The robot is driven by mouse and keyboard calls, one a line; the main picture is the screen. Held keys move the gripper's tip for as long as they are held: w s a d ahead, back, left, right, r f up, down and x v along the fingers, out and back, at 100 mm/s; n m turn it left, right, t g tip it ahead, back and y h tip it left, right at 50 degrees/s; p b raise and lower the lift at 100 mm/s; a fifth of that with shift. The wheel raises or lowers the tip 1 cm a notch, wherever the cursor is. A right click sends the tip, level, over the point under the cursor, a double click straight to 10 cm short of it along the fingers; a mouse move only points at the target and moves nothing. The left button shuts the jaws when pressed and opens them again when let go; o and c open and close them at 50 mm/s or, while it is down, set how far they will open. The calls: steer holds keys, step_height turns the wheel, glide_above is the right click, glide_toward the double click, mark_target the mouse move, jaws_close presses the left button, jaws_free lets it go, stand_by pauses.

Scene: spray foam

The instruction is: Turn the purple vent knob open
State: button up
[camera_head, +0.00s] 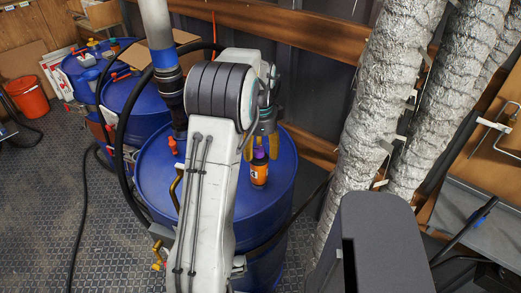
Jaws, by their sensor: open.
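A purple knob or cap (259,154) shows on top of the blue drum (152,182) in the middle of the view. It sits at the upper end of a small dark piece with an orange label (259,174), which looks like a bottle. My gripper (262,147) points down just above it, with a yellowish finger on each side of the purple part. The gripper is open. I cannot tell whether the fingers touch the purple part. My arm hides the middle of the drum's top.
A red-orange valve (172,145) and a brass fitting (175,190) stand on the drum's left side. Several more blue drums (125,95) are behind left. Silver-wrapped ducts (375,110) rise on the right. A black hose (121,130) curves at left; an orange bucket (28,97) stands far left.

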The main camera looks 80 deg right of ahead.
jaws_close()
stand_by(0.5)
